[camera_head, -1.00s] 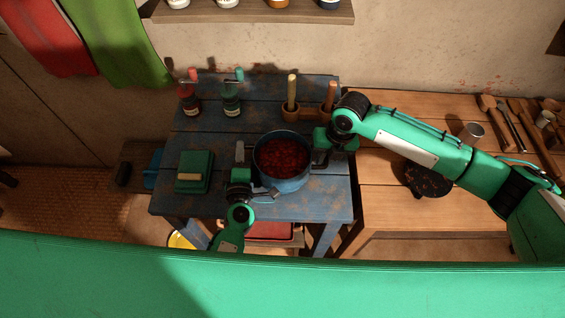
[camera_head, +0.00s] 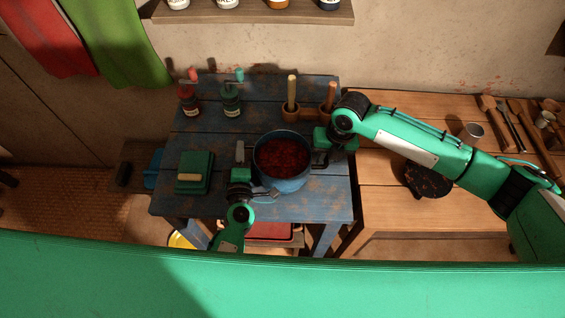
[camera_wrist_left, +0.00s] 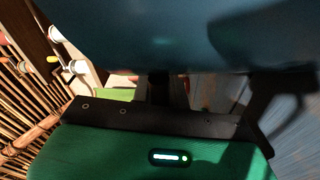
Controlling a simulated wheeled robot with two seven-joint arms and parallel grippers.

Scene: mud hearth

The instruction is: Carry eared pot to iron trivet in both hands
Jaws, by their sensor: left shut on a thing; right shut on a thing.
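The eared pot (camera_head: 284,181) is blue and holds a dark red filling. In the head view it is upright over the blue table, between my two grippers. I cannot tell whether its base touches the table. My left gripper (camera_head: 254,190) is shut on the pot's left side. My right gripper (camera_head: 318,160) is shut on its right side. In the left wrist view the pot's dark blue wall (camera_wrist_left: 170,40) fills the top, close against my left gripper (camera_wrist_left: 158,88). The iron trivet seems to be the dark round piece (camera_head: 428,180) on the wooden table at right, partly under my right arm.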

